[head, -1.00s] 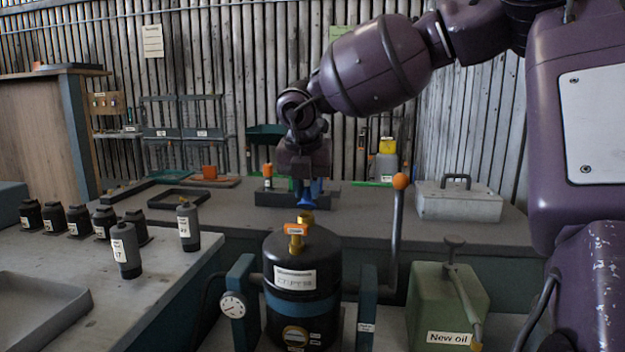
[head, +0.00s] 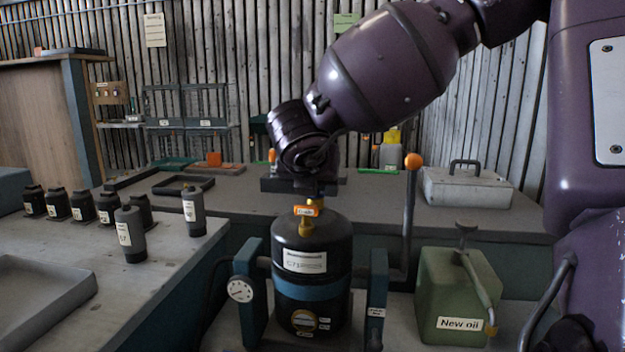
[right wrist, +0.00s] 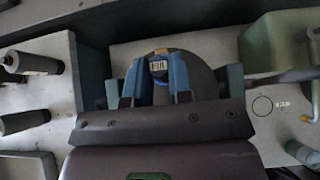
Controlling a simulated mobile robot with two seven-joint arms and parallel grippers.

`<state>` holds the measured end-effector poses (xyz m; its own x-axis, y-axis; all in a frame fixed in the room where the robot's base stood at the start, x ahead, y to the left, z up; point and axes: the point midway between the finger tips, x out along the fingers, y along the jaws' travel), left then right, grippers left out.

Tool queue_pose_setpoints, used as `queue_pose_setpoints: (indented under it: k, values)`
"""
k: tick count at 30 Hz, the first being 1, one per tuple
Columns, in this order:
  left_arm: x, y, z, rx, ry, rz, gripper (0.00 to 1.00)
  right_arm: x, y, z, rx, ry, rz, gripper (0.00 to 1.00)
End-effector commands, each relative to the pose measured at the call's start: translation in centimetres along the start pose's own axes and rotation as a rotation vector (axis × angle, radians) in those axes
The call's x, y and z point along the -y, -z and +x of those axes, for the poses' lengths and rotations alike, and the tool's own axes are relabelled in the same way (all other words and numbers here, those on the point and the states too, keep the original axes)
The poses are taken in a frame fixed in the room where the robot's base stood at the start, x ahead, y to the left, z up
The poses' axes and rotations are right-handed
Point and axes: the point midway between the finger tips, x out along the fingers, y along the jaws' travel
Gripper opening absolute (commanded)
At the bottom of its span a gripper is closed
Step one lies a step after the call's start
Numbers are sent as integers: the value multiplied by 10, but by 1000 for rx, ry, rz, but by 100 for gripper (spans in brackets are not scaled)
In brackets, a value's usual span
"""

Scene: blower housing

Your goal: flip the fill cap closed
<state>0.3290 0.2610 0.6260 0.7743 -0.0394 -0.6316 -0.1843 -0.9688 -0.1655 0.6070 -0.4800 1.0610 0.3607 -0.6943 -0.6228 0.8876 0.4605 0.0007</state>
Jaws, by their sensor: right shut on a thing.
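The black housing (head: 311,250) with a blue band stands upright in a blue stand. A brass fitting with an orange tag (head: 307,211) is on its top. My right gripper (head: 302,188) is low over the back of the housing top; its fingertips are hidden in the head view. In the right wrist view its blue fingers are shut on a small dark blue cap (right wrist: 158,69) with a white label, which looks like the fill cap. The cap lies over the round housing top (right wrist: 185,65). Its hinge and how far it is turned cannot be told. My left gripper is not in view.
A gauge (head: 240,290) is on the stand's left post. A lever with an orange knob (head: 413,161) rises at the right, beside the green oil can (head: 455,290). Several dark bottles (head: 82,205) stand on the left bench. A grey toolbox (head: 475,190) is behind.

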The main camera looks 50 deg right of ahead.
Motion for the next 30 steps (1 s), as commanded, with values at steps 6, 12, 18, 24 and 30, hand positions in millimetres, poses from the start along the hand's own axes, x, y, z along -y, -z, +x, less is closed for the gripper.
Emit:
queue_pose_setpoints:
  k: [6, 12, 18, 24, 30]
  values:
    - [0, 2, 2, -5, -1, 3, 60, 0, 0, 0, 12, 0, 0, 0]
    - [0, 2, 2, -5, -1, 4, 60, 0, 0, 0, 12, 0, 0, 0]
    - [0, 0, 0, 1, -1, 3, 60, 0, 0, 0, 11, 0, 0, 40]
    - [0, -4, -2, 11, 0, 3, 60, 0, 0, 0, 11, 0, 0, 46]
    - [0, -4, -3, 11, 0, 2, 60, 0, 0, -4, 11, -1, 0, 46]
